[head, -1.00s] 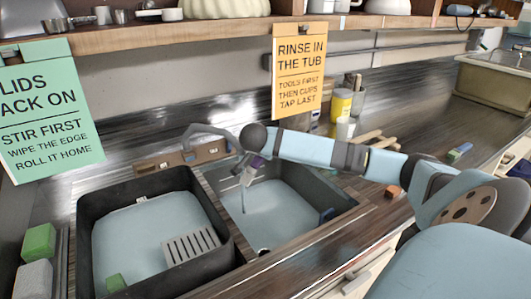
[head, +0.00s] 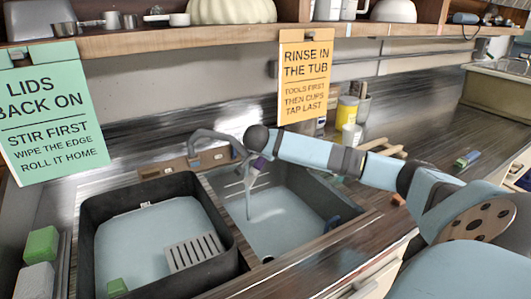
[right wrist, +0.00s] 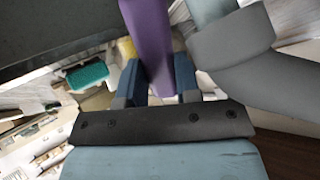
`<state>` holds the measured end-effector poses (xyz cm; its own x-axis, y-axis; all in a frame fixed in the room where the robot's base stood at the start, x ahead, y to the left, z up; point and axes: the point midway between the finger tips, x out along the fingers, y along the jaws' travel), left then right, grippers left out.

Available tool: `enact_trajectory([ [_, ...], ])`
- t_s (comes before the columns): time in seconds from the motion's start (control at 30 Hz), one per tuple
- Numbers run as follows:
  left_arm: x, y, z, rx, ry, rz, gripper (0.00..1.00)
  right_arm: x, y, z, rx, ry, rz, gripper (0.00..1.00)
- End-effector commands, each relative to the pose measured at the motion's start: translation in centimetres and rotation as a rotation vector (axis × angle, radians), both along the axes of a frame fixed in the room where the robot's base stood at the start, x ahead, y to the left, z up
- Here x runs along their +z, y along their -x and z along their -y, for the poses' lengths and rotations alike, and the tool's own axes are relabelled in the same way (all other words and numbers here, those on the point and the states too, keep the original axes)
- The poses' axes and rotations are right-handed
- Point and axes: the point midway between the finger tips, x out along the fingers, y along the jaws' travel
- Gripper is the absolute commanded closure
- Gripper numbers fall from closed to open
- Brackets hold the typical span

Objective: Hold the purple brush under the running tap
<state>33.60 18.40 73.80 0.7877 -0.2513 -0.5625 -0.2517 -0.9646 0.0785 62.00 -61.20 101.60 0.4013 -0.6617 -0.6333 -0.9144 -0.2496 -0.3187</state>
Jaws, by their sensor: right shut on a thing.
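The purple brush shows in the right wrist view as a purple handle (right wrist: 150,38) between the blue fingers of my right gripper (right wrist: 157,80), which is shut on it. In the head view a small bit of purple (head: 258,164) shows by that gripper, below the dark wrist joint; the bristles cannot be made out. The grey tap (head: 215,136) arches over the right basin (head: 285,195), with its spout end close beside my gripper. A thin pale stream (head: 248,205) falls below it into the basin. Whether it touches the brush cannot be told. My left gripper is out of view.
A dark tub (head: 228,245) with pale liquid, a grate and a green block fills the left basin. Two hanging signs (head: 305,80) and a shelf (head: 200,35) are above. A yellow container (head: 347,108) and a white cup (head: 351,135) stand behind my arm.

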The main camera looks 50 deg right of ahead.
Motion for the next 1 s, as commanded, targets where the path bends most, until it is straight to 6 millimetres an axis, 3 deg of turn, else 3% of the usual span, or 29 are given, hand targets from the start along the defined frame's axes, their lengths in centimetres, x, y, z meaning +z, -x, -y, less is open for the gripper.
enact_trajectory([
  [0.6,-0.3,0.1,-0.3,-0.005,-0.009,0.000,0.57,-0.1,0.8,1.0,0.000,0.000,-0.001,1.00],
  [1.0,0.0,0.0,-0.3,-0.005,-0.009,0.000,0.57,0.1,2.2,-0.1,0.002,0.002,0.000,1.00],
])
